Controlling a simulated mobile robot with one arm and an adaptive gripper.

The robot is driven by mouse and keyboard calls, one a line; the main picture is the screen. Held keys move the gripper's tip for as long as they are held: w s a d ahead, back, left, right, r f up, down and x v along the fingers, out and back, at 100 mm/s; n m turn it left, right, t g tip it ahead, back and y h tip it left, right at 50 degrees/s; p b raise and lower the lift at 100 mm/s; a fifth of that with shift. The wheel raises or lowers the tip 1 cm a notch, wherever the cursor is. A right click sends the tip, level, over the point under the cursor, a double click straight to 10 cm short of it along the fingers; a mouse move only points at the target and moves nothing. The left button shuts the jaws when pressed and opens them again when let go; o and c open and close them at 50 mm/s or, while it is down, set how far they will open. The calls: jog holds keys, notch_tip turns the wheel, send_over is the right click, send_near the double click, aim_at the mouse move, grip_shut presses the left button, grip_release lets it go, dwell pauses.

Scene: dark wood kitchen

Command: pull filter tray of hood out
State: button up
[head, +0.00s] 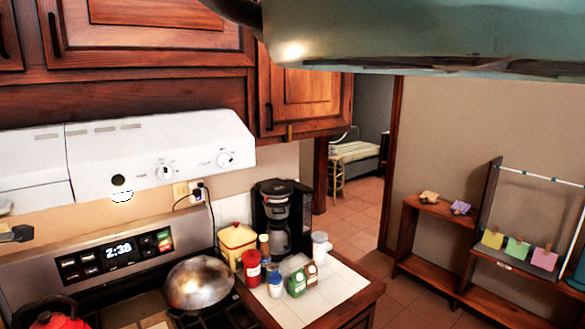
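The white range hood (155,155) hangs under the wood cabinets in the head view, over the stove at the left. Its front has a FAN label, a dark round spot and two white knobs. A lighter seam runs down its face near the left, and its left end is cut off by the picture edge. The filter tray on its underside cannot be made out. A small dark shape (16,233) at the left edge, below the hood, looks like part of my gripper. Its fingers cannot be told apart, and no grip on anything shows.
A metal domed pan (198,283) and a red kettle (60,320) stand on the stove. A coffee maker (283,215), jars and bottles crowd the counter (340,283). A large teal-grey body fills the top right. Open floor (355,220) leads to a doorway; shelves stand right.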

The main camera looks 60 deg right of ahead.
jog(key=shift+o, duration=0.5)
jog(key=shift+d, duration=0.1)
grip_shut()
jog(key=shift+f, duration=0.1)
